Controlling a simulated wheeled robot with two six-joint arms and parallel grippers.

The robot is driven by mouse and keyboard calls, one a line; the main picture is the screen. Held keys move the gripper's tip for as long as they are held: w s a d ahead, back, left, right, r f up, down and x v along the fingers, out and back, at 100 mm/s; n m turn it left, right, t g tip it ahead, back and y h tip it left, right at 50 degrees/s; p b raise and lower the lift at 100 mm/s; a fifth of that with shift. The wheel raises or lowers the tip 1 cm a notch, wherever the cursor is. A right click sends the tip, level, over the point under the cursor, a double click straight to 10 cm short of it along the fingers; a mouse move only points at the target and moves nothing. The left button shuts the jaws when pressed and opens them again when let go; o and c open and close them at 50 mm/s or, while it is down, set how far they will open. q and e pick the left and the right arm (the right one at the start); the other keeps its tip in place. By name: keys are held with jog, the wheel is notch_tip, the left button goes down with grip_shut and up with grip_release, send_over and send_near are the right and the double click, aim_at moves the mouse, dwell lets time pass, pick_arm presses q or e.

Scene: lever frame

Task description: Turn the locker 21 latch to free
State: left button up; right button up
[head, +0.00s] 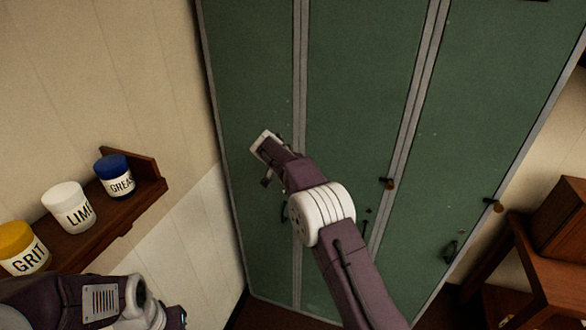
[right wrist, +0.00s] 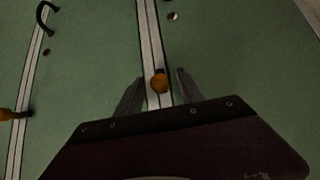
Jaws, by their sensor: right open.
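The lockers are a row of green doors (head: 355,110) with grey frame strips between them. No locker number is readable. In the right wrist view a round brass latch knob (right wrist: 159,84) sits on a pale seam. My right gripper (right wrist: 159,76) is open, with one finger on each side of the knob and a visible gap to each. I cannot tell how close the fingers are to the door. In the head view my right arm covers this spot. Two other brass latches show there, one in the middle (head: 388,184) and one at right (head: 494,204). My left gripper is out of frame.
A wooden shelf (head: 150,192) at left holds a yellow GRIT jar (head: 24,250), a white LIME jar (head: 69,207) and a blue-lidded GREASE jar (head: 115,177). Wooden furniture (head: 540,265) stands at right. A dark door handle (head: 450,251) sits below the right latch.

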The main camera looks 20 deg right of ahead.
jog(key=b+v, duration=0.2)
jog(key=v, duration=0.6)
